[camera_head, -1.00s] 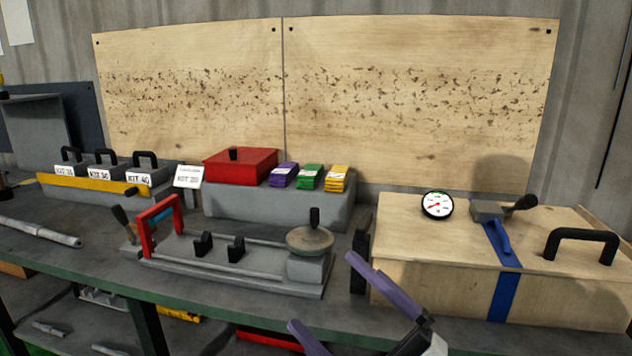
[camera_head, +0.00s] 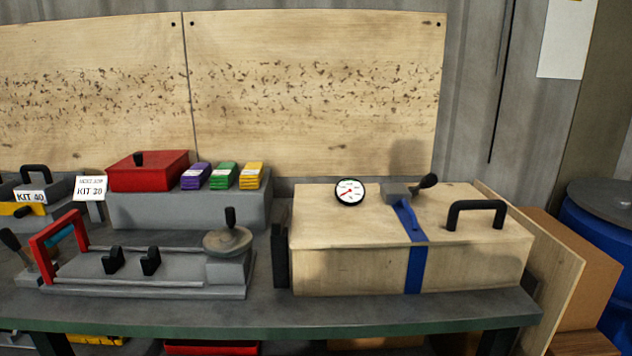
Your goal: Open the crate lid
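A light wooden crate (camera_head: 350,267) stands on the right part of the workbench. Its lid (camera_head: 330,222) is down on it. A black handle (camera_head: 476,210) is on the lid's right part. A blue strap (camera_head: 415,265) runs over the lid and down the crate's front. A grey buckle with a dark-knobbed lever (camera_head: 412,189) sits at the strap's top end. A round dial gauge (camera_head: 350,191) is on the lid's left part. Neither of my grippers shows in the head view now.
A grey fixture (camera_head: 150,275) with a red handle stands left of the crate. Behind it a grey block (camera_head: 170,212) bears a red box (camera_head: 150,170) and purple, green and yellow packs. A blue drum (camera_head: 600,240) stands at the far right, beyond the bench end.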

